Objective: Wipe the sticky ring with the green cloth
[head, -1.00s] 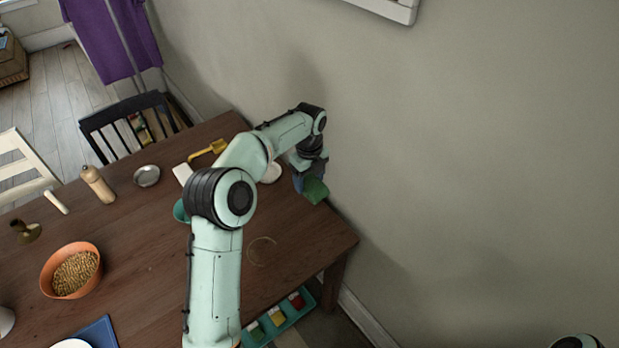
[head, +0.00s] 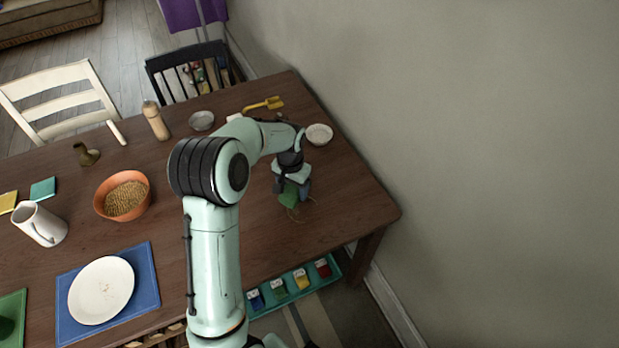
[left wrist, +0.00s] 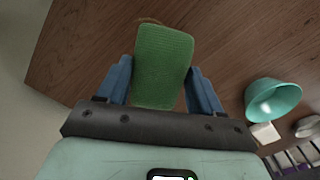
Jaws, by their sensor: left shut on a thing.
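The green cloth (head: 289,196) is held in my left gripper (head: 293,188), low over the right part of the wooden table. In the left wrist view the cloth (left wrist: 163,65) hangs flat between the blue fingers of the left gripper (left wrist: 160,88). The sticky ring (head: 309,205) is a thin brownish line on the tabletop right beside and partly under the cloth; most of it is hidden. A bit of its arc (left wrist: 150,20) shows past the cloth's far edge in the left wrist view. I cannot tell whether the cloth touches the wood. My right gripper is out of view.
A white bowl (head: 319,129) and a yellow scoop (head: 263,104) stand behind the gripper. A teal bowl (left wrist: 272,102) shows in the left wrist view. An orange bowl of grains (head: 123,196) is further left. The wall (head: 480,150) rises beyond the table's right edge.

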